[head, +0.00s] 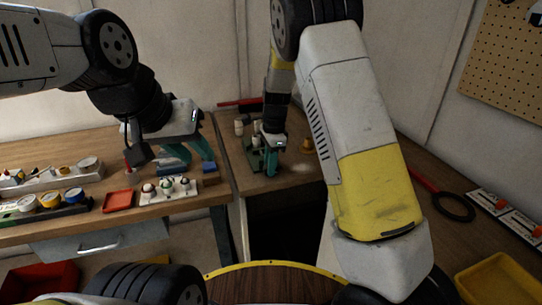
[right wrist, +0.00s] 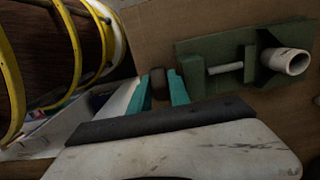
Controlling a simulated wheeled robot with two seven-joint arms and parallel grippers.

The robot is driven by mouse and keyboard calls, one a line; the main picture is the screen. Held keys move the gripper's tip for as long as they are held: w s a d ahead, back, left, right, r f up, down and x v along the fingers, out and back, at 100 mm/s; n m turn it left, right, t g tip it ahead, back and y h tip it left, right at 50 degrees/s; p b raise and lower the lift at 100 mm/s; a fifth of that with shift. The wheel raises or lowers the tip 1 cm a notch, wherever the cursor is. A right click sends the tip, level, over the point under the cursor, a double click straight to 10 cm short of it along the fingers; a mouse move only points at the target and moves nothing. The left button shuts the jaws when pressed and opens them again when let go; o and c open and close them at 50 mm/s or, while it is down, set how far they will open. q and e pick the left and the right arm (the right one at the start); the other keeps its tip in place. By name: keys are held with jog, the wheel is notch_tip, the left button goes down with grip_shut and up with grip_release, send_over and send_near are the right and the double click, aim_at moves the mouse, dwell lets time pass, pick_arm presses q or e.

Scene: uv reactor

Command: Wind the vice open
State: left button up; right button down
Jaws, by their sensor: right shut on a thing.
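The green vice (right wrist: 205,50) lies on the wooden bench in the right wrist view, with a pale screw rod (right wrist: 225,69) and a white tube (right wrist: 287,60) at its right-hand jaw. In the head view the vice (head: 253,158) is small and partly hidden by my right gripper (head: 271,152). That gripper's teal fingers, also seen in the right wrist view (right wrist: 160,90), are shut on a dark knob (right wrist: 158,82) in line with the screw rod. My left gripper (head: 190,163) is over the left bench, its teal fingers apart and with nothing visible between them.
Below my left gripper stand a holder with several small balls (head: 166,189) and a red tray (head: 118,201). Jars (head: 74,196) stand further left.

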jog(key=shift+a+t+h, duration=0.15)
jog(key=shift+t+h, duration=0.1)
jog(key=shift+h, duration=0.5)
jog(key=shift+a+t+h, duration=0.15)
jog(key=shift+t+h, duration=0.1)
jog(key=shift+h, duration=0.5)
jog(key=c, duration=1.5)
grip_release()
notch_tip(320, 180, up, 8)
jog(key=a, duration=0.1)
jog(key=shift+s+a+f, duration=0.25)
jog(key=shift+s+a, duration=0.1)
